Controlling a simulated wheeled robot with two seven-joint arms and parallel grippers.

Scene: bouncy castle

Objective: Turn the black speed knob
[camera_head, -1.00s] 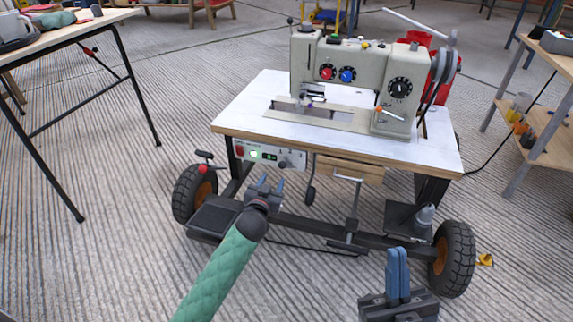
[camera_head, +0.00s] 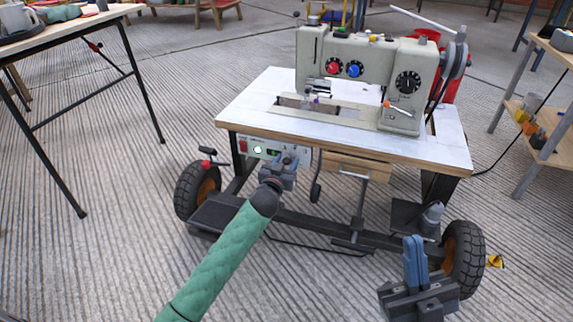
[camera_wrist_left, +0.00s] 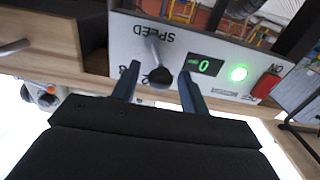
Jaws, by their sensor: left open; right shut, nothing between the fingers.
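The speed knob (camera_wrist_left: 158,74) is a dark round knob with a grey pointer, under the word SPEED on a white control panel (camera_wrist_left: 128,40) that appears upside down in the left wrist view. The panel (camera_head: 243,147) is on the front of the sewing machine table in the head view. My left gripper (camera_head: 286,161) is open at the panel and largely hides the knob there. In the left wrist view its two fingers (camera_wrist_left: 158,88) stand on either side of the knob; contact cannot be told. My right gripper (camera_head: 415,252) is shut and empty, low in front of the table's right side.
The panel has a display (camera_wrist_left: 204,64) reading 0, a lit green lamp (camera_wrist_left: 239,73) and a red switch (camera_wrist_left: 265,86). A sewing machine (camera_head: 378,70) stands on the wheeled table (camera_head: 247,108). A wooden drawer (camera_head: 345,167) sits right of the panel. Open floor lies in front.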

